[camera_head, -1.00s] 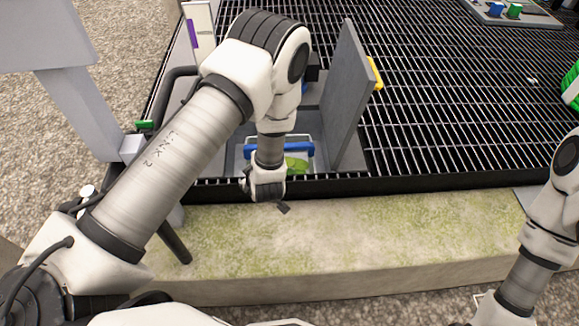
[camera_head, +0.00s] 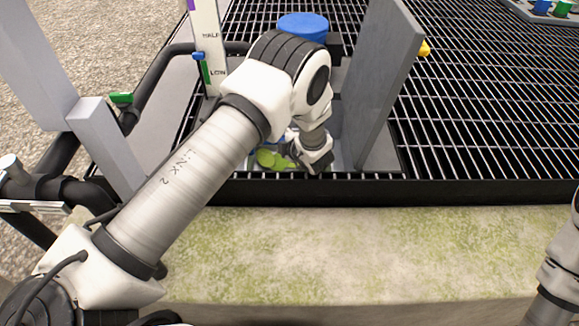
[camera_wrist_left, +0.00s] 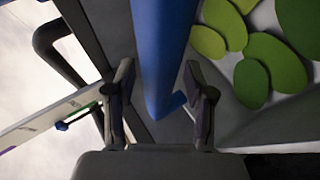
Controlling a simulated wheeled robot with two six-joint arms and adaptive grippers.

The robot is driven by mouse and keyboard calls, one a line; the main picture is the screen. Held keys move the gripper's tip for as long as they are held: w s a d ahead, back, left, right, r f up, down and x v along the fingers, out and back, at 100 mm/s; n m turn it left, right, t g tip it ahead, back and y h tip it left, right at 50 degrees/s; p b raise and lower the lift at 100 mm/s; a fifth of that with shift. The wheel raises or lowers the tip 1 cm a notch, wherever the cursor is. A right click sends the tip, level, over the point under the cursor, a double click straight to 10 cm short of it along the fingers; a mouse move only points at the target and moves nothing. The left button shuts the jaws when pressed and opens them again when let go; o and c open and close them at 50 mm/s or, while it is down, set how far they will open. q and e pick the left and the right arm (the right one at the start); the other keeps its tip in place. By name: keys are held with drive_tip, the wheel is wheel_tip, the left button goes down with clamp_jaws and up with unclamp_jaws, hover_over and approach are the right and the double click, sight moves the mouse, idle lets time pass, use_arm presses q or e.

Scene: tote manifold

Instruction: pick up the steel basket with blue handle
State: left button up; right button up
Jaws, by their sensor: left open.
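The steel basket stands in a grey recess behind the low ledge in the head view, largely hidden by my left arm. Its blue handle (camera_wrist_left: 160,50) runs down the middle of the left wrist view. Green rounded pieces (camera_head: 268,158) lie in the basket; they also fill the right of the left wrist view (camera_wrist_left: 267,62). My left gripper (camera_wrist_left: 159,68) is open, with one finger on each side of the handle. I see no clear contact between fingers and handle. In the head view its fingers are hidden behind my wrist. My right gripper is out of view; only its arm shows.
An upright grey panel (camera_head: 376,85) with a yellow part stands close to the right of my left wrist. A white gauge board (camera_head: 208,45) and dark pipes stand to the left. A blue round lid (camera_head: 302,27) is behind. Black grating (camera_head: 480,120) spreads to the right.

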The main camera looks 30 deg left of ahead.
use_arm(q)
clamp_jaws()
